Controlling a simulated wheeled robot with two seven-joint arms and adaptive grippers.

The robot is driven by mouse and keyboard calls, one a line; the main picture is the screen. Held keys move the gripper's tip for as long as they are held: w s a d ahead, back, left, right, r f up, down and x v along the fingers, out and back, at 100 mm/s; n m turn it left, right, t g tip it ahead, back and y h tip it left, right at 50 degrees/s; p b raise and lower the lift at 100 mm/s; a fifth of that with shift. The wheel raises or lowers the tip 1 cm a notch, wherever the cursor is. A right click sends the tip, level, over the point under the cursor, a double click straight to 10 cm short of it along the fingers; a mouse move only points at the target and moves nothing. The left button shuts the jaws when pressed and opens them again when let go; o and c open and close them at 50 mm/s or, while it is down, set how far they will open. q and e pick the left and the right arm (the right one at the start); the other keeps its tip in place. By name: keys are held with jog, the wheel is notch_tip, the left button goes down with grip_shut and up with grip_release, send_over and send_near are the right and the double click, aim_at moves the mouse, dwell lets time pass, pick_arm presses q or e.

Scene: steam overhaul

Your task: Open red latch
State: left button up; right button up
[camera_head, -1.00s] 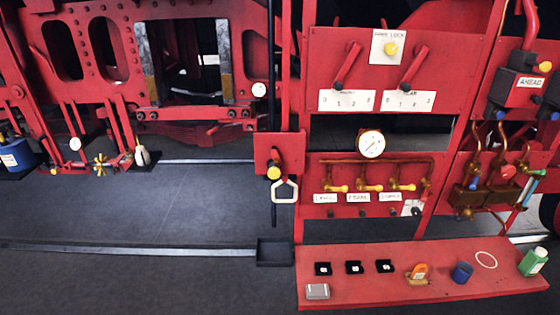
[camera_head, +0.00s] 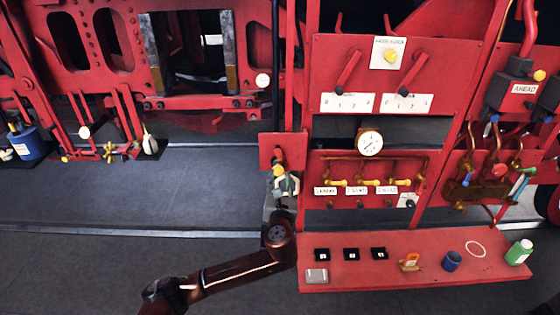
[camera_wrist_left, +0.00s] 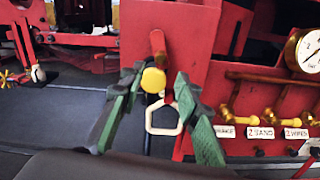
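A short red latch lever (camera_wrist_left: 157,42) sits on a red plate (camera_head: 280,150) fixed to a post. A yellow knob (camera_wrist_left: 153,80) is at its lower end, and a pale six-sided ring (camera_wrist_left: 150,126) hangs just below. My left gripper (camera_head: 283,186) is in front of the plate's lower edge. In the left wrist view its green fingers (camera_wrist_left: 157,84) are spread, one on each side of the knob and ring. I cannot tell whether either finger touches them. In the head view the gripper hides most of the ring. My right gripper is not in view.
A red shelf (camera_head: 420,285) at the lower right holds several small items, including a blue cup (camera_head: 451,261) and a green bottle (camera_head: 518,252). A panel with a gauge (camera_head: 369,142) and brass valves stands right of the plate. Open floor lies to the left.

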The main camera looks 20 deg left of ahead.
aim_at(280, 163)
pick_arm(q)
jog(key=p+x, duration=0.1)
jog(key=x, duration=0.6)
jog(key=shift+w+a, duration=0.1)
jog(key=shift+w, duration=0.2)
grip_shut()
